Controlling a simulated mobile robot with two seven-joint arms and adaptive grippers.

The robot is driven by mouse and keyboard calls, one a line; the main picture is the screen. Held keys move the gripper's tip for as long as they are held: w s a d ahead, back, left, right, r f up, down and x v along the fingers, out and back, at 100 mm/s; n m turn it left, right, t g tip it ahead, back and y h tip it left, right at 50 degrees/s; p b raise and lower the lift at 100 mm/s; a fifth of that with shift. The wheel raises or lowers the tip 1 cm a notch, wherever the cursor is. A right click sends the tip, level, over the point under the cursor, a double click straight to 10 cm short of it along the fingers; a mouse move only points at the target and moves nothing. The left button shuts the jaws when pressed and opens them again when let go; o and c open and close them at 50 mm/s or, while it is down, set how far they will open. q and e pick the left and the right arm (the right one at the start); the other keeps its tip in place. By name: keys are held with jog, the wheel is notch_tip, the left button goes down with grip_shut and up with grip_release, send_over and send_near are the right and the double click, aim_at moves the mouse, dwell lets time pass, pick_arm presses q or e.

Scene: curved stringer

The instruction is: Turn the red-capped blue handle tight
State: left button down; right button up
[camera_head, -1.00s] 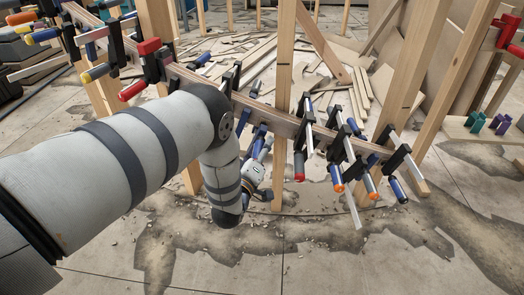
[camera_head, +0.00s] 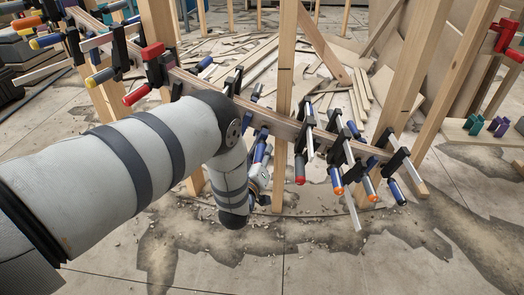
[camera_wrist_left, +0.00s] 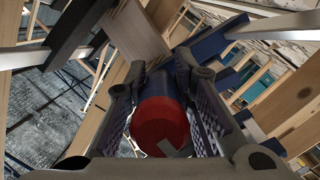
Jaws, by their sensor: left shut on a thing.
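The blue handle with a red cap (camera_wrist_left: 160,128) is seen end-on in the left wrist view, below a wooden beam (camera_wrist_left: 135,38). My left gripper (camera_wrist_left: 158,100) has a finger on each side of it and is shut on it. In the head view my left gripper (camera_head: 260,172) hangs under the beam (camera_head: 270,122), mostly behind my own forearm. Only part of the blue handle (camera_head: 260,152) shows there. How tight the clamp is cannot be seen. My right gripper is out of view.
Several clamps with orange- or red-ended blue handles (camera_head: 337,180) hang along the beam to the right. More clamps (camera_head: 150,65) sit at the upper left. An upright post (camera_head: 284,70) stands close to the gripper.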

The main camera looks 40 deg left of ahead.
pick_arm(q)
jog(key=m+y+p, duration=0.1)
jog(key=m, duration=0.1)
jog(key=shift+m+g, duration=0.4)
jog(key=m, duration=0.1)
jog(key=m+y, duration=0.1)
jog(key=shift+s+a+f+m+g, duration=0.1)
jog(key=shift+s+a+m+g, duration=0.05)
jog(key=shift+m+g, duration=0.2)
jog(key=shift+a+m+g+y+b, duration=0.1)
jog(key=shift+m+g+y+b, duration=0.25)
jog(key=shift+m+y, duration=0.65)
jog(key=shift+s+m+b, duration=0.1)
jog(key=shift+m+b, duration=0.3)
jog(key=shift+m, duration=1.05)
jog(key=shift+a+y, duration=0.1)
jog(key=shift+y, duration=0.3)
jog(key=c, duration=1.4)
grip_release()
jog(key=shift+o, duration=0.2)
